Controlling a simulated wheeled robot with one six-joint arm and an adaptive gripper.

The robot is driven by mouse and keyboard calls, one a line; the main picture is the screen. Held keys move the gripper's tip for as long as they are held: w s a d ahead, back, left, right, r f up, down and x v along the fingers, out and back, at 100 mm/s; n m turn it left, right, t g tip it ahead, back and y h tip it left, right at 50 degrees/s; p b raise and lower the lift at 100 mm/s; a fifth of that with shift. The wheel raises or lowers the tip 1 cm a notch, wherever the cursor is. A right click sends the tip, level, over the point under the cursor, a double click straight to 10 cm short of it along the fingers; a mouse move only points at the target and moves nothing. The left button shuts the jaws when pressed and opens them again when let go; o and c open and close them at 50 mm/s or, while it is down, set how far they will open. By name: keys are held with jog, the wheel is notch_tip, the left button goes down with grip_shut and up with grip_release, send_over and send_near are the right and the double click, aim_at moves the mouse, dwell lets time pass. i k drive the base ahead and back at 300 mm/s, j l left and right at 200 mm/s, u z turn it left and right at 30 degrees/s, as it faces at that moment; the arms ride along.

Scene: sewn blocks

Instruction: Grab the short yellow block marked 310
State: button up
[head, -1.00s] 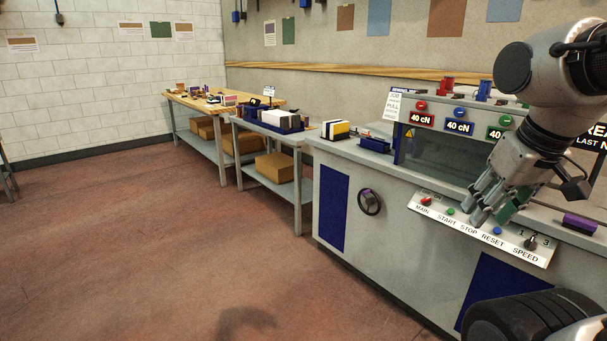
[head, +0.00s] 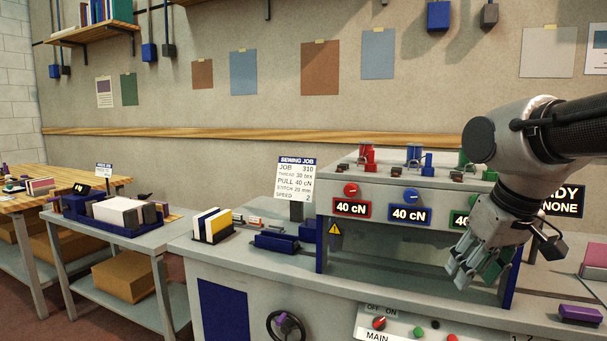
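A yellow block (head: 218,226) stands upright with white and blue ones in a dark holder (head: 196,238) at the left end of the machine's top. I cannot read any marking on it, and its height against others is hard to judge. My gripper (head: 474,270) hangs at the right, in front of the machine's window, far to the right of the yellow block and apart from it. A green piece shows at its fingers. I cannot tell whether that is part of the gripper, or whether the fingers are open or shut.
A job card (head: 297,180) reads job 310. The sewing machine housing (head: 410,188) stands between my gripper and the block holder. Blue trays (head: 277,242) lie beside the holder. A side table (head: 160,236) with a blue tray is further left. A purple block (head: 580,314) lies at right.

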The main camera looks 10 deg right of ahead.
aim_at(218, 222)
jog(key=i+j+z, duration=0.15)
jog(key=i+j, duration=0.15)
jog(key=j, duration=0.15)
jog(key=i+j+z, duration=0.1)
jog(key=i+j, duration=0.2)
jog(key=j, duration=0.2)
jog(key=i+j+z, duration=0.15)
jog(key=j, duration=0.35)
jog(key=i+j+z, duration=0.15)
jog(key=i+j, duration=0.2)
jog(key=j, duration=0.2)
jog(key=i+j+z, duration=0.1)
jog(key=j, duration=0.45)
jog(key=i+j+z, duration=0.15)
jog(key=i+j, duration=0.15)
jog(key=j, duration=0.3)
jog(key=i+j+z, duration=0.15)
jog(key=j, duration=0.45)
jog(key=i+j+z, duration=0.1)
jog(key=j, duration=0.55)
